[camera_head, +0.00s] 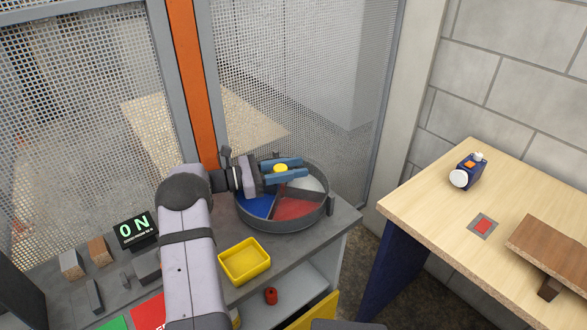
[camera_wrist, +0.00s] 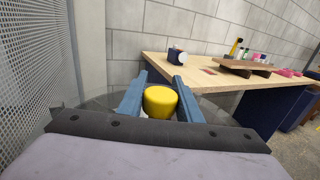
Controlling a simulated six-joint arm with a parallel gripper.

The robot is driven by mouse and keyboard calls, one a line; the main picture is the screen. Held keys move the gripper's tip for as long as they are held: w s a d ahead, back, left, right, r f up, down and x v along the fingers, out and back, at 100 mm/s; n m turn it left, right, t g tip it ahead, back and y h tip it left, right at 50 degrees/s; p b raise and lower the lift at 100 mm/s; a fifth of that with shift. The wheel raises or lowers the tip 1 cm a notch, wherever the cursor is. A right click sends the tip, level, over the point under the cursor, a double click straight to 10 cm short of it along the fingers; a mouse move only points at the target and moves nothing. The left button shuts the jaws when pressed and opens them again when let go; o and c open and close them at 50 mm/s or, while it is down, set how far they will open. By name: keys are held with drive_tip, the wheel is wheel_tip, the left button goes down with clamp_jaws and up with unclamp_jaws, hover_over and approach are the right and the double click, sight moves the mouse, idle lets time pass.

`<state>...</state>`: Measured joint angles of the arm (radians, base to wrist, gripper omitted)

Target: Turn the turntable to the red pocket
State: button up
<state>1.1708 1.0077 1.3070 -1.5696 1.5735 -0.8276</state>
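The turntable (camera_head: 325,213) is a round grey dish at the back right of the bench, with coloured pockets. The blue pocket (camera_head: 256,205) is at front left, the red pocket (camera_head: 296,208) at front right and a pale pocket (camera_head: 309,184) at right. My gripper (camera_head: 303,168) reaches over the dish from the left, its two blue fingers lying level. A yellow round knob (camera_head: 281,168) stands between the fingers, above the middle of the dish. In the wrist view the yellow knob (camera_wrist: 160,101) has a finger close on each side; I cannot tell whether they press on it.
Mesh fencing (camera_head: 300,80) stands behind. A wooden table (camera_head: 440,205) stands apart at right, with a blue device (camera_head: 469,172).

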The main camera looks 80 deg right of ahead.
drive_tip(key=o, duration=0.3)
drive_tip(key=shift+w, duration=0.1)
drive_tip(key=shift+b+v, duration=1)
drive_tip(key=shift+v, duration=2.6)
